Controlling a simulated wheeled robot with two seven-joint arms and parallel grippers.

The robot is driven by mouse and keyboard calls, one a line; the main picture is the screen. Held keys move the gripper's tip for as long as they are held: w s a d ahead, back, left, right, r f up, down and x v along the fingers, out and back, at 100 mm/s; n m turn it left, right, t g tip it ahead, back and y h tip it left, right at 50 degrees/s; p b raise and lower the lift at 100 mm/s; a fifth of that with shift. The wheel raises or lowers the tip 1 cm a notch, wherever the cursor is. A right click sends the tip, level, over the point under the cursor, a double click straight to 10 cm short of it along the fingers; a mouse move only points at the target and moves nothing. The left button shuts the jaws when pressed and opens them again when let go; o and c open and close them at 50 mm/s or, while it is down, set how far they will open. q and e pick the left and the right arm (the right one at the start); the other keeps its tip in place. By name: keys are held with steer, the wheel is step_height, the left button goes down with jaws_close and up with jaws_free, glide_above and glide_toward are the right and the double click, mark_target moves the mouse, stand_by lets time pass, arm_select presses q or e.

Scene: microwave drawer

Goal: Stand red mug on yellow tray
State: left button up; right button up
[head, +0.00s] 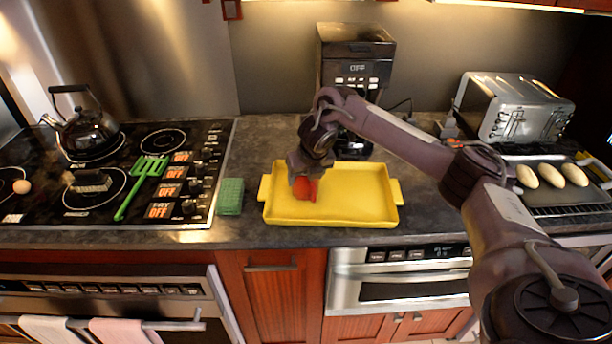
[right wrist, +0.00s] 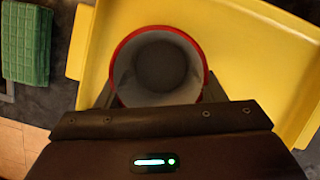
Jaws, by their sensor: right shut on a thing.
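The yellow tray (head: 350,205) lies flat on the dark counter, between the stove and the bread tray. The red mug (head: 305,189) is at the left part of the tray, mostly hidden behind my right gripper (head: 305,178). In the right wrist view the mug's red rim and pale inside (right wrist: 158,65) face the camera, with the yellow tray (right wrist: 240,60) around it. My right gripper is shut on the mug. The mug looks upright; I cannot tell whether its base touches the tray. My left gripper is not in view.
A green sponge or cloth block (head: 231,196) lies just left of the tray. A green slotted spatula (head: 143,182) and a kettle (head: 88,133) are on the stove. A coffee maker (head: 355,50) stands behind the tray. A toaster (head: 515,105) and a tray of rolls (head: 550,177) are at right.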

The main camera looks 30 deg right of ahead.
steer(key=shift+f, duration=0.1)
steer(key=shift+f, duration=0.1)
steer(key=shift+f, duration=0.15)
steer(key=o, duration=1.2)
steer(key=shift+c, duration=0.2)
